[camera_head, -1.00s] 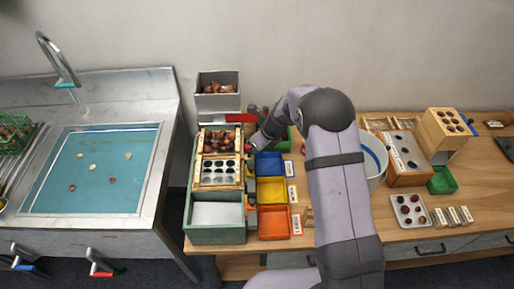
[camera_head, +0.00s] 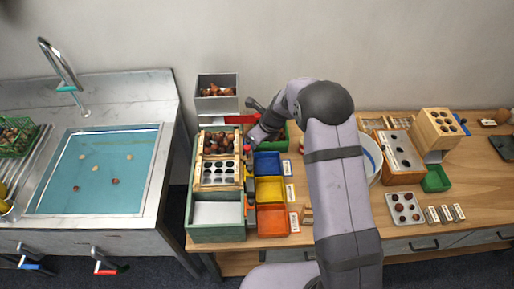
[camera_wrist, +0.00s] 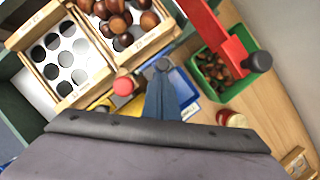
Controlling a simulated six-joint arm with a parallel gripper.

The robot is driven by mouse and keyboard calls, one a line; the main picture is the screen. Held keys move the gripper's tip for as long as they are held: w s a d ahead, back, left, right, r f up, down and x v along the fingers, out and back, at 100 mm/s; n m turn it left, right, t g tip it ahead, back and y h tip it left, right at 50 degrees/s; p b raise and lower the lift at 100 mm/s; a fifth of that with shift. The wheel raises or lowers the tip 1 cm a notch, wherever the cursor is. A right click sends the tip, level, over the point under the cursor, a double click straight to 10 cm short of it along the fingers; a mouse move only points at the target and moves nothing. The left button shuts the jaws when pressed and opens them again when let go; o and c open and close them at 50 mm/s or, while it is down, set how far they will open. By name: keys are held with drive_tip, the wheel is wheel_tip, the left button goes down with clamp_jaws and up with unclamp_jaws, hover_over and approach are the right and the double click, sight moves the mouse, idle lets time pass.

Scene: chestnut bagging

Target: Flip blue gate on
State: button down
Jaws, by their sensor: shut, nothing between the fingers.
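My gripper (camera_wrist: 162,88) is shut and empty in the wrist view, its narrow blue-grey fingers pointing toward the sorter's right edge. In the head view my gripper (camera_head: 254,139) is beside that edge, just above the blue tray. The blue tray (camera_head: 267,164) stands right of the green-framed sorter (camera_head: 216,236); in the wrist view the blue tray (camera_wrist: 186,87) is partly behind my fingers. A red knob (camera_wrist: 124,86) lies just left of the fingertips. I cannot make out the blue gate apart from the fingers and tray, nor whether they touch it.
A red plate with a black knob (camera_wrist: 258,62) is to the right, over a green tray of chestnuts (camera_wrist: 211,76). Yellow (camera_head: 270,189) and orange (camera_head: 272,220) trays line the sorter. A white bowl (camera_head: 371,157) stands behind my arm.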

wheel_tip(320, 180, down, 3)
drive_tip(key=s+d+b, duration=0.2)
drive_tip(key=b, duration=0.1)
drive_tip(key=b+v, duration=0.1)
drive_tip(key=v, duration=0.9)
drive_tip(key=shift+r, duration=0.2)
drive_tip(key=shift+d, duration=0.1)
drive_tip(key=s+d+f+n+g+h, duration=0.1)
drive_tip(key=s+d+f+n+g, duration=0.15)
drive_tip(key=s+n, duration=0.65)
drive_tip(key=s+d+f+n+g, duration=0.1)
drive_tip(key=s+f+n, duration=0.3)
drive_tip(key=n, duration=0.8)
drive_tip(key=s+d+r+n+h, duration=0.1)
drive_tip(key=s+r+n, duration=0.2)
drive_tip(key=s, duration=0.4)
drive_tip(key=s+d+r+n+h, duration=0.1)
drive_tip(key=s+d+r+n, duration=0.1)
drive_tip(key=s, duration=0.5)
drive_tip(key=shift+s+d+r+n, duration=0.2)
drive_tip(key=shift+d+r+n, duration=0.25)
drive_tip(key=shift+r, duration=0.3)
